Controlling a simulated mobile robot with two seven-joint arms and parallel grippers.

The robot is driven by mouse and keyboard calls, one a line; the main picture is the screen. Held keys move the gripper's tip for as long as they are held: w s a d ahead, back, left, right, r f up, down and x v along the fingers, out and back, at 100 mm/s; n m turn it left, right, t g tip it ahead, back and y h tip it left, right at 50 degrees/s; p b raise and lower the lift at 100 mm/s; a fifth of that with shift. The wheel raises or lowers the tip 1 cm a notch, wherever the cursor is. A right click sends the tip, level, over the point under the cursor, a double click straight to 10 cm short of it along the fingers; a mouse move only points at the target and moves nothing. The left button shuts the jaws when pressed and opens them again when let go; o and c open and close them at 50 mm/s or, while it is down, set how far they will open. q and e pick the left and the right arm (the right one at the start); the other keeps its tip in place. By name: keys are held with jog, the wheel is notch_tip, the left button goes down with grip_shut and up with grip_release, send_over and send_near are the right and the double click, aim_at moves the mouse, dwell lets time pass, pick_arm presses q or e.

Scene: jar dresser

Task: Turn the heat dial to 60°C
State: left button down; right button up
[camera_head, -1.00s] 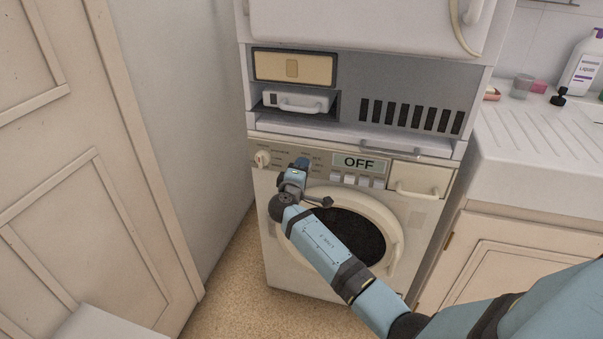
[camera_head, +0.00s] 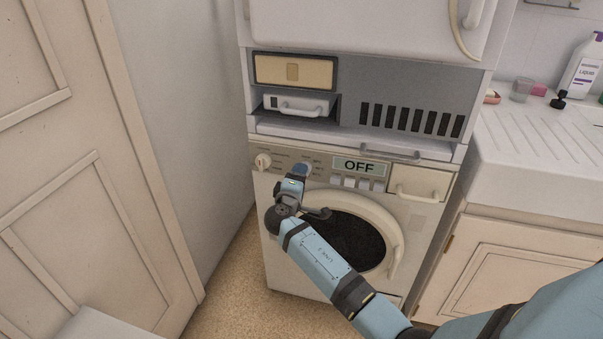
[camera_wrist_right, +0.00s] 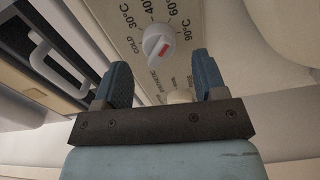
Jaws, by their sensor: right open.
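The heat dial (camera_wrist_right: 160,43) is a white round knob with a red mark. It shows in the right wrist view, ahead of the fingers, ringed by labels from COLD and 30°C to 60 and 90°C. I cannot tell exactly which label the mark points at. My right gripper (camera_wrist_right: 161,81) is open, its blue fingers apart and empty, short of the dial. In the head view the right gripper (camera_head: 301,170) is in front of the washing machine's panel (camera_head: 322,177) and hides part of it. My left gripper is out of view.
Another pale knob (camera_wrist_right: 180,97) shows between the fingers. In the head view a white knob (camera_head: 262,161) sits at the panel's left end, and the display (camera_head: 359,166) reads OFF. A handled drawer (camera_head: 418,189) is to the right; a grey wall stands to the left.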

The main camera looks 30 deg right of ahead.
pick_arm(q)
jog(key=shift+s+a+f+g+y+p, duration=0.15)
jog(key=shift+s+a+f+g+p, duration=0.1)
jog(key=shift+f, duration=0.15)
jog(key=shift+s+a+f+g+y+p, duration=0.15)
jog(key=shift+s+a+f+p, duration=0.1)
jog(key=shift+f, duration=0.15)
pick_arm(e)
jog(key=v, duration=0.9)
